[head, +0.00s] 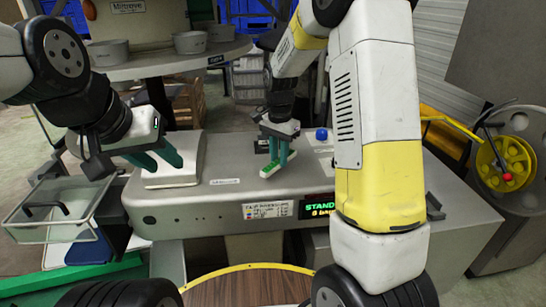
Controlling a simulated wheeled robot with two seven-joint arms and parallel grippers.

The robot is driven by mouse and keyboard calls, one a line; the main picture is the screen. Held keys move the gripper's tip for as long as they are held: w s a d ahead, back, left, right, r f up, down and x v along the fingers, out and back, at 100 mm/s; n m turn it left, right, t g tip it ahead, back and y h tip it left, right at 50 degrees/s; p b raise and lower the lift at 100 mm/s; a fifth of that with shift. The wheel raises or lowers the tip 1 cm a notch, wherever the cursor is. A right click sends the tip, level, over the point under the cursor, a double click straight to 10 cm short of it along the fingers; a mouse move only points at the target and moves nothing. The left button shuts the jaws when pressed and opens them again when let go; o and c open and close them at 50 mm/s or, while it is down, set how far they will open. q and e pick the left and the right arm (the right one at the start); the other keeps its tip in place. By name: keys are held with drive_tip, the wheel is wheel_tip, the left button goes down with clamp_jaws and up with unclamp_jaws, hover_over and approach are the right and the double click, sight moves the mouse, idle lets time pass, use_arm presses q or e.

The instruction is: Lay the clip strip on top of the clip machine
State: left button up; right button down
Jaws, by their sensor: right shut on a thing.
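The clip machine (228,200) is a long grey metal body in the middle of the head view, with a label plate and a lit display on its front. My left gripper (160,160) hangs over the machine's left end near a raised pale block (178,176). Its teal fingers are apart, with nothing seen between them.
A clear tray (50,212) is at the left of the machine. A blue knob (321,134) stands on its top right of the strip. Behind is a round grey table (150,66) with metal bowls (190,42). A yellow reel (510,160) is at the right.

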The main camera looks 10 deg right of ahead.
drive_tip(key=shift+f, duration=1.75)
drive_tip(key=shift+f, duration=0.15)
drive_tip(key=c, duration=1.2)
unclamp_jaws()
drive_tip(key=shift+c, duration=0.2)
